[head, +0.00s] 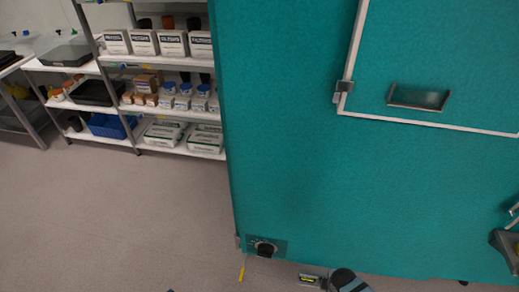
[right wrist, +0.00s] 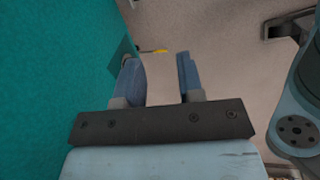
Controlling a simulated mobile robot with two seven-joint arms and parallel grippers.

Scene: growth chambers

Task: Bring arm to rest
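In the right wrist view my right gripper (right wrist: 158,62) has its two blue fingers apart, with a pale strip showing between them that looks like floor. A small yellow spot shows at the fingertips; what it is I cannot tell. The teal chamber wall lies to the left of the fingers and floor to the right. In the head view a dark, blue-striped part of my own arm shows at the bottom edge. My left gripper is in neither view.
The teal growth chamber (head: 290,150) fills the right of the head view, with a latch (head: 343,87), a grey handle (head: 419,97) and a low knob (head: 264,248). Shelving (head: 135,108) with boxes and bottles stands back left. Floor (head: 120,220) before it is clear.

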